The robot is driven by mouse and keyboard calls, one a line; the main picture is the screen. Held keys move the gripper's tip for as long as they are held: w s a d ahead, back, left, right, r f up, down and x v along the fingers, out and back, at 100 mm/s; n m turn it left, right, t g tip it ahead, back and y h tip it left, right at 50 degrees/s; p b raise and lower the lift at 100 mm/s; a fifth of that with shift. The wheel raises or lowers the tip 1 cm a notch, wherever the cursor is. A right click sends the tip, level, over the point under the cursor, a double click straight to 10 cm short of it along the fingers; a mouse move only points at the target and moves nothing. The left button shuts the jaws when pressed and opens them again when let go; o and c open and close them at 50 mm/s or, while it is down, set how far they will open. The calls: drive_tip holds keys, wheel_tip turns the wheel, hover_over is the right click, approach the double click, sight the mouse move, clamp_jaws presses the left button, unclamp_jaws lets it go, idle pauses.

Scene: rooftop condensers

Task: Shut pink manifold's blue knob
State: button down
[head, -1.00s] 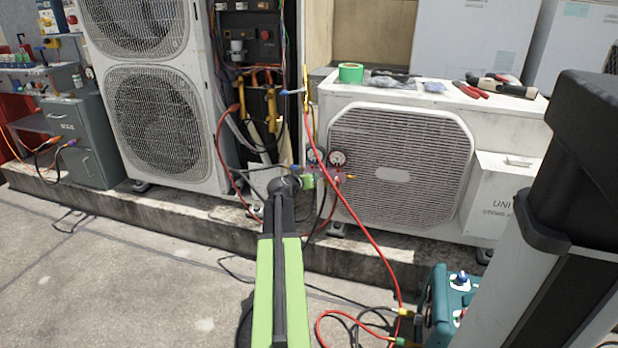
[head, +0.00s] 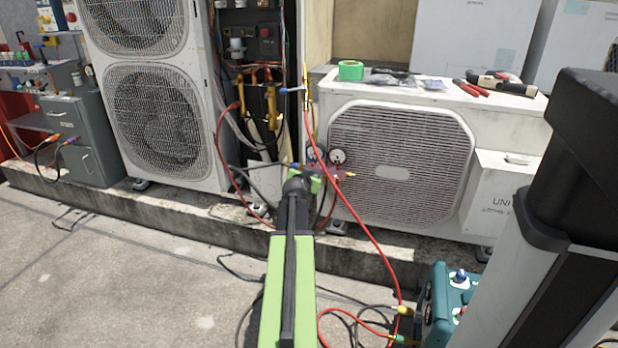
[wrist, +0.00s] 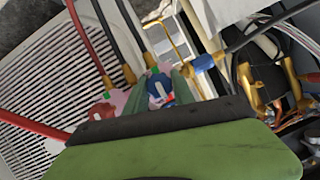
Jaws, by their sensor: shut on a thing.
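The pink manifold (head: 345,174) hangs in front of the right condenser, below two round gauges (head: 337,156). My gripper (head: 304,182) is at its left end, and my wrist covers part of it. In the wrist view the pink body (wrist: 119,99) shows between a red knob (wrist: 102,111) and the blue knob (wrist: 157,86). My gripper (wrist: 162,92) has its two dark green fingers on either side of the blue knob, shut on it. A pale mark with a red spot shows on the knob; its exact turn angle I cannot tell.
Red and black hoses (wrist: 91,40) run from the manifold close to my fingers. A long red hose (head: 370,240) hangs down to a teal machine (head: 450,305) at lower right. The open electrical panel (head: 262,60) with cables is behind, left of my gripper. A concrete kerb (head: 190,225) runs below.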

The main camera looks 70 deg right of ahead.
drive_tip(key=shift+d, duration=0.1)
drive_tip(key=c, duration=1.1)
unclamp_jaws()
drive_tip(key=shift+o, duration=0.2)
